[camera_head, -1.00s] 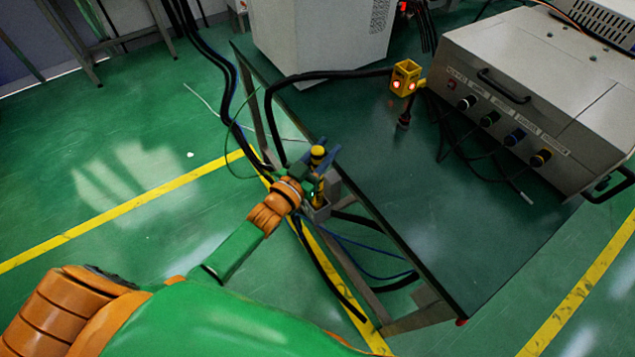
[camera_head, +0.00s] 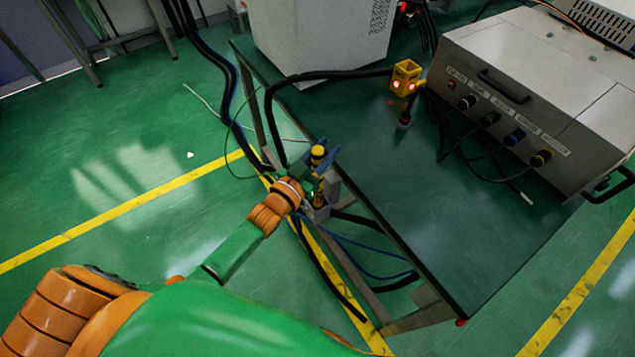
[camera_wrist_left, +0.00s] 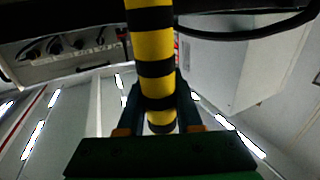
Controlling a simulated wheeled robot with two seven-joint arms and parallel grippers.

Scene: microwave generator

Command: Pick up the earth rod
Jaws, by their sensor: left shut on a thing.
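The earth rod (camera_head: 318,152) is a yellow and black striped rod. It stands roughly upright at the left edge of the dark green table, in or just above a grey holder (camera_head: 332,184); I cannot tell which. My left gripper (camera_head: 322,164) comes in from the left and is shut on the rod. In the left wrist view the striped rod (camera_wrist_left: 153,65) runs between the two fingers of the left gripper (camera_wrist_left: 158,108). The gripper and arm hide part of the rod. My right gripper is not in view.
The table (camera_head: 420,240) carries a grey control box (camera_head: 540,80) with cables at the right. A white cabinet (camera_head: 320,35) is behind. Black and blue cables hang beside the holder.

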